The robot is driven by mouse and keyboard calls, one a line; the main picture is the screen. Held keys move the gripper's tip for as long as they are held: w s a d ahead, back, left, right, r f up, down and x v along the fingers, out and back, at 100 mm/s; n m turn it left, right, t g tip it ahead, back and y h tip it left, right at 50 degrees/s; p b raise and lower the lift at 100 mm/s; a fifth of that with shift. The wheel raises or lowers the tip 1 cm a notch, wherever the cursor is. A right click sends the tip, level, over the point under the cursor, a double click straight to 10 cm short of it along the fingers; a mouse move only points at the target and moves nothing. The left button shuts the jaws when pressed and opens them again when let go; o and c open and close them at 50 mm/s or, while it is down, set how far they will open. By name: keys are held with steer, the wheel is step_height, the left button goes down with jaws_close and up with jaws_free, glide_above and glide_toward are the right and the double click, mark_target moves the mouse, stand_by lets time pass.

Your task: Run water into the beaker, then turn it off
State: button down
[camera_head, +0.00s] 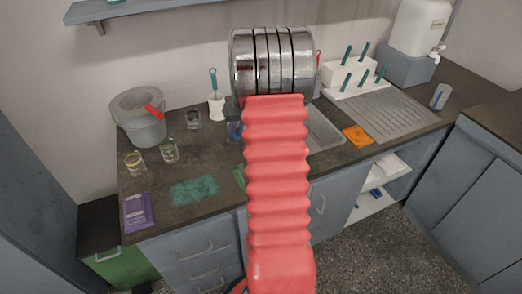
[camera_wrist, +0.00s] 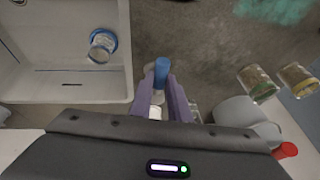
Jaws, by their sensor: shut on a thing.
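In the wrist view, my gripper (camera_wrist: 163,92) has its purple jaws closed around a blue-topped thing (camera_wrist: 161,68). A pale part shows lower down between the jaws. I cannot tell what the held thing is. A clear glass vessel with a blue rim or base (camera_wrist: 102,45), possibly the beaker, is in the pale sink (camera_wrist: 60,105), left of and apart from my gripper. In the head view my own arm hides the gripper and much of the sink (camera_head: 325,130). I cannot make out a sink tap or running water in either view.
Glass jars (camera_head: 135,163) and a grey bucket (camera_head: 145,130) stand on the left counter. A white brush holder (camera_head: 216,106) is near the wall. An orange cloth (camera_head: 357,136), drainboard (camera_head: 390,112) and water dispenser (camera_head: 418,30) are on the right.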

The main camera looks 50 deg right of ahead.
steer(key=shift+w+a, duration=0.15)
steer(key=c, duration=2)
jaws_free()
steer(key=o, duration=0.4)
steer(key=v, duration=1.3)
steer(key=shift+s+r, duration=0.2)
steer(key=shift+r, duration=0.15)
